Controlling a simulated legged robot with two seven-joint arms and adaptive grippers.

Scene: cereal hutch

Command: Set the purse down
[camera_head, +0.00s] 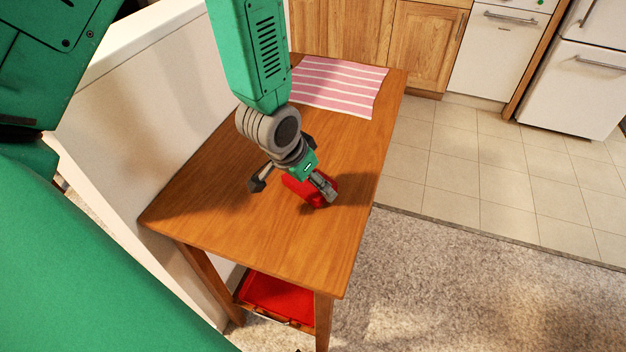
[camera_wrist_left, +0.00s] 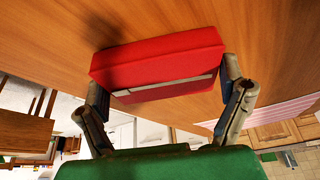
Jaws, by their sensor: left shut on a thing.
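The red purse (camera_head: 299,190) is at the wooden table's top (camera_head: 250,205), partly hidden under my left gripper (camera_head: 292,186) in the head view. In the left wrist view the purse (camera_wrist_left: 160,58) is a red box-like shape with a pale line along it. It sits between the two fingers, and my left gripper is shut on it. The purse is at or very close to the tabletop; I cannot tell whether its whole base touches. My right gripper is not in view.
A pink and white striped cloth (camera_head: 340,86) lies at the table's far end. A red tray (camera_head: 278,297) is on the lower shelf. A white half wall (camera_head: 120,130) borders the table's left side. The near tabletop is bare.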

